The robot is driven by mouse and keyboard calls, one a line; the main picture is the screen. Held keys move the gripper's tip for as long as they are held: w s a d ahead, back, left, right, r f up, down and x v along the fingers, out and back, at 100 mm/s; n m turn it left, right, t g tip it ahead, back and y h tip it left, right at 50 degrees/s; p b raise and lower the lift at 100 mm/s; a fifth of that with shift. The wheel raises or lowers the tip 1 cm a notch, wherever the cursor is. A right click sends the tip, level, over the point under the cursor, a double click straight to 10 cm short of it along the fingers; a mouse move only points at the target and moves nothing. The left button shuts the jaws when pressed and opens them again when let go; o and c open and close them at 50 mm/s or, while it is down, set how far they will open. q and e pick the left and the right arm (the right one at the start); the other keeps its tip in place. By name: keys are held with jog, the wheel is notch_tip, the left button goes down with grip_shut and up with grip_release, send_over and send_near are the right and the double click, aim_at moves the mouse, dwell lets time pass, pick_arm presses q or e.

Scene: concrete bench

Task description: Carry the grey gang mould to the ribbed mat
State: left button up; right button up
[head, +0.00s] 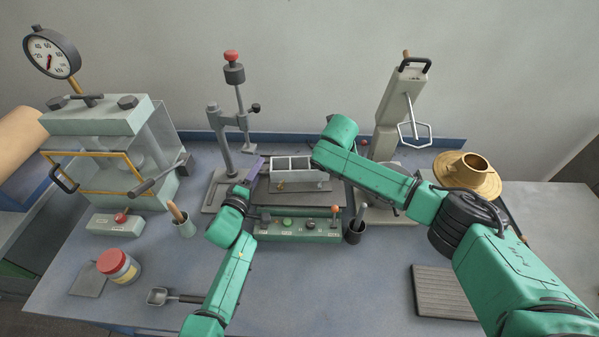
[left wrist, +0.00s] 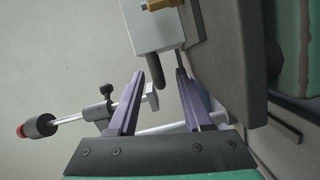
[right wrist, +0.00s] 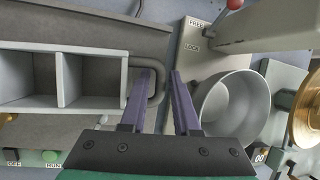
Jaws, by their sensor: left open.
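The grey gang mould (head: 292,166), an open-topped box with compartments, sits on a grey base behind the green control panel; its right part shows in the right wrist view (right wrist: 92,80). My left gripper (head: 252,174) is open at its left end; in the left wrist view a dark handle (left wrist: 156,72) lies between the fingertips. My right gripper (right wrist: 161,72) is at the right end, its fingers apart with the dark handle loop (right wrist: 155,94) between them; my arm hides it in the head view. The ribbed mat (head: 440,290) lies at front right, bare where visible.
The green control panel (head: 296,230) stands in front of the mould. A press stand (head: 223,140) is at left, a lever machine (head: 392,110) at right with a grey pot (right wrist: 232,105). A dark cup (head: 355,234) stands beside the panel. The front middle bench is clear.

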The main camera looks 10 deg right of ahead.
pick_arm(q)
jog(key=c, duration=0.4)
pick_arm(e)
jog(key=c, duration=0.4)
pick_arm(q)
grip_shut()
pick_arm(e)
grip_shut()
